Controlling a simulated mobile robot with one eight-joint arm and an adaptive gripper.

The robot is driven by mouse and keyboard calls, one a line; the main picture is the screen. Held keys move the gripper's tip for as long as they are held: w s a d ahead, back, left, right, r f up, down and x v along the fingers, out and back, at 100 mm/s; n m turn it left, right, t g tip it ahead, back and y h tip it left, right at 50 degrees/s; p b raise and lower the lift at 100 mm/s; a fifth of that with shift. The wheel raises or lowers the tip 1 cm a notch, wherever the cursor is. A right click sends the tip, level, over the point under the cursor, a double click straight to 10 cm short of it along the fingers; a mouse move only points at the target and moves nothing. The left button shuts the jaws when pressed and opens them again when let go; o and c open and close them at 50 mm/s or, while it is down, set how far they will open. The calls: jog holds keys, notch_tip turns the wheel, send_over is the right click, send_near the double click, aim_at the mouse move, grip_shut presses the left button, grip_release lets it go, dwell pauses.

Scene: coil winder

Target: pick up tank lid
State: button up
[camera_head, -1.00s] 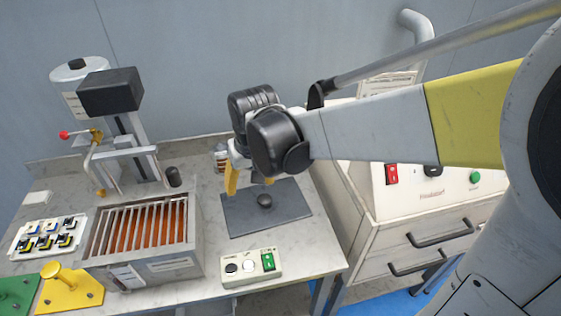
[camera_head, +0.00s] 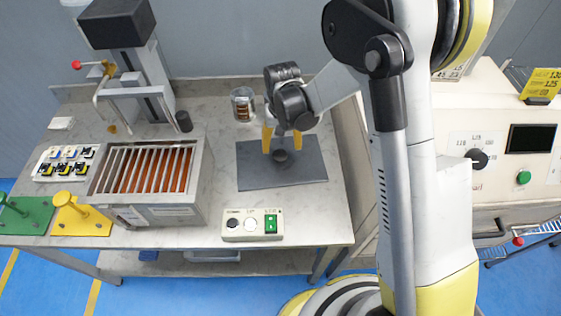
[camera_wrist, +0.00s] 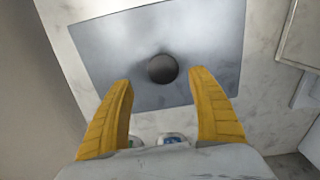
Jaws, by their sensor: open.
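The tank lid (camera_head: 311,171) is a flat dark grey plate with a round black knob (camera_head: 281,157) at its middle. It lies flat on the right part of the marble-topped bench. My gripper (camera_head: 282,147) is open and empty, pointing down over the lid, its yellow fingers to either side of the knob. In the wrist view the lid (camera_wrist: 105,60) fills the upper middle. The knob (camera_wrist: 162,69) shows between and just beyond the fingertips of my gripper (camera_wrist: 163,80), with space on both sides. I cannot tell the exact height left above the lid.
A slatted tank (camera_head: 150,180) with orange-brown insides stands left of the lid. A button box (camera_head: 252,225) sits in front of the lid. A small jar with a copper coil (camera_head: 242,104) stands behind it. A white cabinet (camera_head: 512,185) with controls is at the right.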

aim_at(280, 155)
jog(key=f+b, duration=0.1)
jog(key=f, duration=0.2)
jog(key=s+f+b, duration=0.1)
jog(key=f, duration=0.1)
jog(key=shift+a+b, duration=0.3)
jog(key=shift+a, duration=0.05)
jog(key=shift+r, duration=0.1)
grip_shut()
